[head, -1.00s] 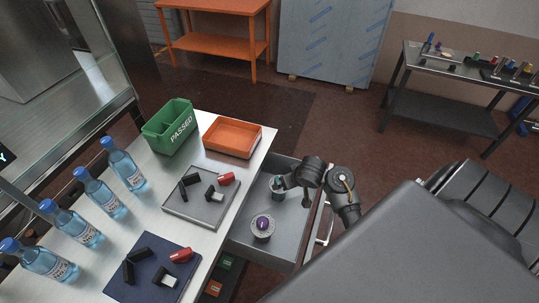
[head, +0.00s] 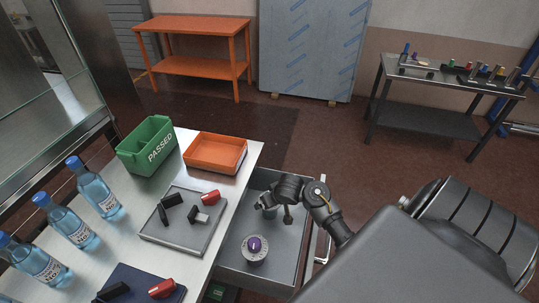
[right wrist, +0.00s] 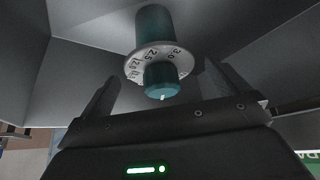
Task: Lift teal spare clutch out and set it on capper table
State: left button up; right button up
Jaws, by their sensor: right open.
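The teal spare clutch (right wrist: 155,25), a teal cylinder with a pale numbered dial ring and a smaller teal knob, stands in the open grey drawer (head: 234,277). In the head view the clutch (head: 270,213) is mostly hidden by my right gripper (head: 274,205), which is over the drawer's far part. In the right wrist view my right gripper (right wrist: 157,88) is open, with one finger on each side of the clutch's small end. I cannot tell whether either finger touches it. My left gripper is not in view.
A purple-topped clutch (head: 254,245) stands nearer in the drawer. The pale worktop (head: 120,248) beside it holds bottles (head: 97,190), a green PASSED bin (head: 148,146), an orange tray (head: 216,152) and a grey tray (head: 184,219) of parts. A metal table (head: 440,90) stands at back right.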

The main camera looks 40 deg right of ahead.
aim_at(271, 214)
jog(key=b+x, duration=0.1)
jog(key=x, duration=0.1)
jog(key=b+x, duration=0.1)
jog(key=x, duration=0.1)
jog(key=shift+s+f, duration=0.25)
jog(key=shift+f, duration=0.15)
jog(key=shift+w+f, duration=0.15)
jog(key=shift+f, duration=0.15)
jog(key=shift+r, duration=0.1)
jog(key=c, duration=1.7)
jog(key=shift+w+d, duration=0.1)
jog(key=shift+c, duration=0.2)
jog(key=shift+r, duration=0.15)
